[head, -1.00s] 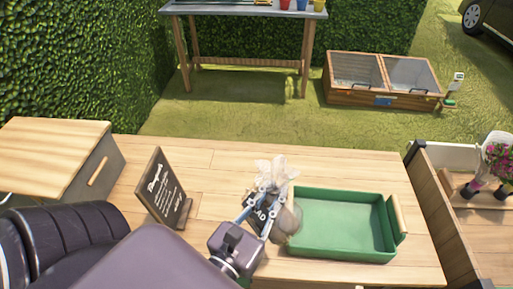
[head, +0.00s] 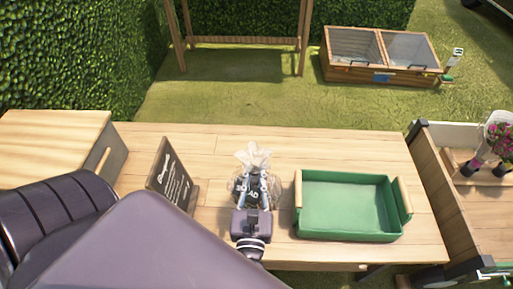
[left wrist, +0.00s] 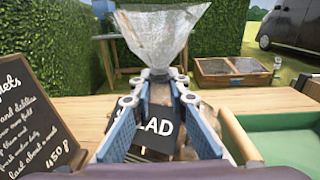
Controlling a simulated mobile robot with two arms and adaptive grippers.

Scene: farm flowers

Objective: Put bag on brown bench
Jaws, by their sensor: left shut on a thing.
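The bag (head: 252,158) is clear plastic with a gathered top and a dark label with white letters. It is at the middle of the wooden table, left of the green tray. My left gripper (head: 251,188) is shut on the bag. In the left wrist view the bag (left wrist: 165,38) rises between the gripper's fingers (left wrist: 158,100), and its label shows "LAD". I cannot tell whether the bag touches the tabletop. My right gripper is not in view.
The green tray (head: 347,232) with wooden handles lies right of the bag. A black chalkboard sign (head: 172,185) stands at left, beside a wooden box (head: 55,140). A cold frame (head: 382,73) and a flower cart (head: 455,195) are farther right. Open grass lies behind the table.

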